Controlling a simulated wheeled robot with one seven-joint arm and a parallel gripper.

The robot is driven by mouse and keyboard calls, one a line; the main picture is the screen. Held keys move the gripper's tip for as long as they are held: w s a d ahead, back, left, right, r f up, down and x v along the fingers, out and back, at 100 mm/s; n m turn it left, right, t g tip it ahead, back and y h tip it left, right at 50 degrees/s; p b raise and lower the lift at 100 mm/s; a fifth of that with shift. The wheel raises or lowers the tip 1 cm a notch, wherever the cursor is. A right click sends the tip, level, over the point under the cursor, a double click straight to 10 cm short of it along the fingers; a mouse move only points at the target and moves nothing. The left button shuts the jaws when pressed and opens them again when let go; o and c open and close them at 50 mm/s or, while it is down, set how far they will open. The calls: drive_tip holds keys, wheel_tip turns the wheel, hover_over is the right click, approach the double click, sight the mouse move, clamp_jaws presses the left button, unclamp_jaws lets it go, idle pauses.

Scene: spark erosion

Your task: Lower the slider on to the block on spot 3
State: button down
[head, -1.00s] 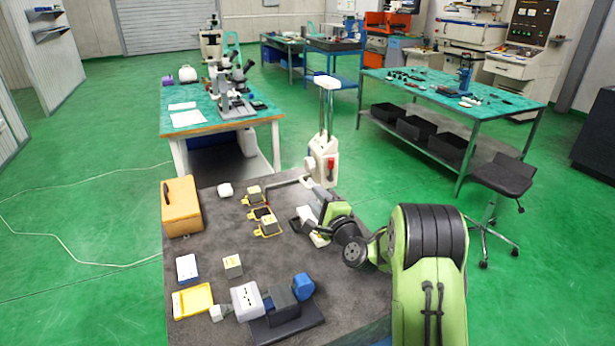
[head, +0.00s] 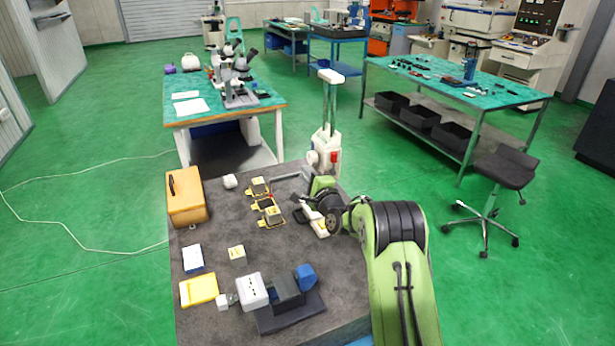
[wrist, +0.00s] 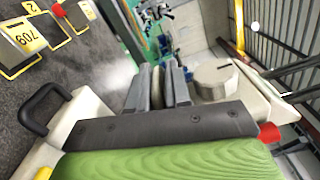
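The gauge-like stand (head: 329,110) has two upright posts and stands at the table's far right edge. Its pale slider (head: 324,150), with a red part, sits low on the posts, and a thin dark arm (head: 287,177) reaches left. Yellow-framed spots bear small blocks (head: 259,187), (head: 269,211). In the wrist view one block (wrist: 22,40) reads 709 and a tag (wrist: 32,7) reads 2; I cannot read a 3.
An orange box (head: 186,195) stands at the table's left edge. Nearer are a yellow tray (head: 198,290), a white box (head: 251,290) and a dark vise-like block (head: 287,292). A stool (head: 505,170) is at right. The table's middle is mostly bare.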

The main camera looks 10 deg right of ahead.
wheel_tip(320, 180, down, 6)
drive_tip(key=b, duration=0.6)
drive_tip(key=shift+f, duration=0.1)
drive_tip(key=shift+s+f, duration=0.1)
drive_tip(key=c, duration=1.3)
unclamp_jaws()
drive_tip(key=shift+o, duration=0.7)
drive_tip(key=shift+r, duration=0.2)
drive_tip(key=s+d+b, duration=0.3)
drive_tip(key=s+b, duration=0.1)
drive_tip(key=s, duration=1.1)
drive_tip(key=shift+s, duration=0.15)
